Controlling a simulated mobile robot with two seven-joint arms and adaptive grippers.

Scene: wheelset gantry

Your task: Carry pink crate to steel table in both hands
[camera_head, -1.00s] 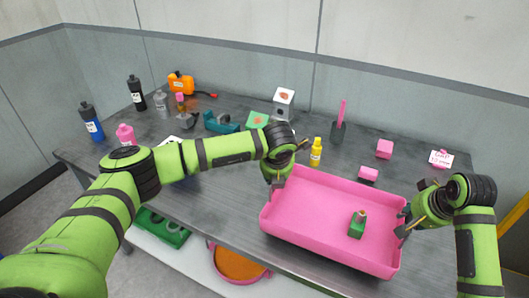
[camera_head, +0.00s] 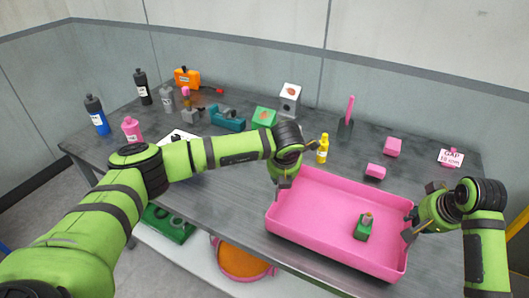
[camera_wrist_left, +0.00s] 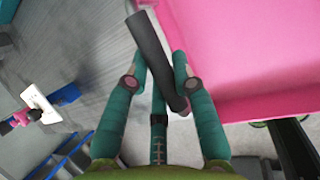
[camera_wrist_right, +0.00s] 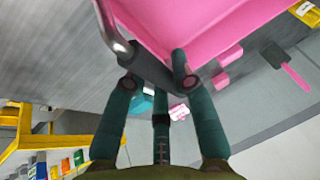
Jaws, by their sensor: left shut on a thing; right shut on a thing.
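The pink crate (camera_head: 318,215) is a shallow open tray over the front right of the steel table (camera_head: 225,170). A small green block with a tan top (camera_head: 363,227) lies inside it. My left gripper (camera_head: 284,184) is shut on the crate's left end; in the left wrist view its fingers close around a dark bar handle (camera_wrist_left: 158,60) beside the pink wall. My right gripper (camera_head: 408,232) is shut on the right end; in the right wrist view its fingers are at a dark handle (camera_wrist_right: 148,68). I cannot tell whether the crate's underside touches the table.
Behind the crate stand a yellow bottle (camera_head: 322,149), pink blocks (camera_head: 375,171), a dark scoop with a pink handle (camera_head: 346,122) and a gap sign (camera_head: 451,157). Bottles (camera_head: 97,115) stand at the far left. An orange-filled pink bowl (camera_head: 240,262) is on the lower shelf.

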